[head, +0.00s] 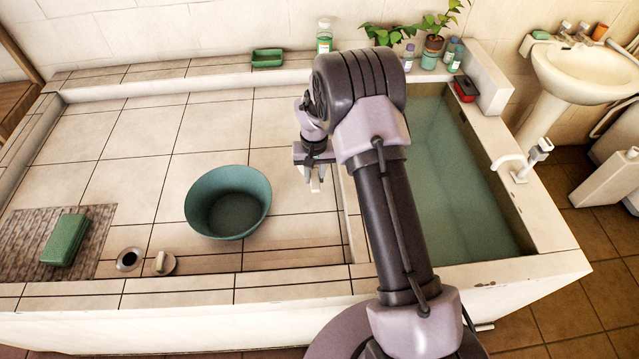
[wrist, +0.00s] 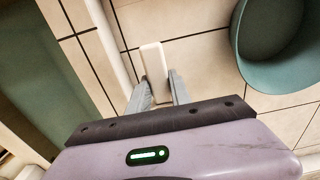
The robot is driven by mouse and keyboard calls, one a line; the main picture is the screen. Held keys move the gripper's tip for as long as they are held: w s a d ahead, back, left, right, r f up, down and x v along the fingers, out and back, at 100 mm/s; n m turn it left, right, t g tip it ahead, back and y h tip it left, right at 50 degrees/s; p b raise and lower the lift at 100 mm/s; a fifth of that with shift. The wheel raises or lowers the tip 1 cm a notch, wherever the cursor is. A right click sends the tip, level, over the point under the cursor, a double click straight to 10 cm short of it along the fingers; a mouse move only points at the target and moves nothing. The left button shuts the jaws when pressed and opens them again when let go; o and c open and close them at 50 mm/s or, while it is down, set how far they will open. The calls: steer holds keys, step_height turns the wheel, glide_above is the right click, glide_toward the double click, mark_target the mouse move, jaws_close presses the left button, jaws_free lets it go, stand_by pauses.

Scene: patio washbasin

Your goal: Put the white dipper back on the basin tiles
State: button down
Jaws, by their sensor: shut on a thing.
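My gripper (head: 314,180) is shut on a small white piece, which I take to be the white dipper (wrist: 153,62). In the wrist view, the piece sticks out beyond the two grey fingertips (wrist: 160,86). In the head view, only a small white end of the dipper (head: 315,187) shows below the fingers; the rest is hidden. The gripper points down over the cream basin tiles (head: 215,130), between the green tub and the low wall of the water trough. I cannot tell whether the dipper touches the tiles.
A round green tub (head: 228,205) stands just left of my gripper. The water trough (head: 455,190) lies to the right. A green block (head: 66,240) sits on a mat at left, and a stopper (head: 164,263) lies near the front ledge. Tiles behind the tub are clear.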

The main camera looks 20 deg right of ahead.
step_height(320, 180, down, 8)
steer(key=shift+f+b, duration=0.25)
steer(key=shift+b, duration=0.8)
steer(key=c, duration=1.2)
jaws_free()
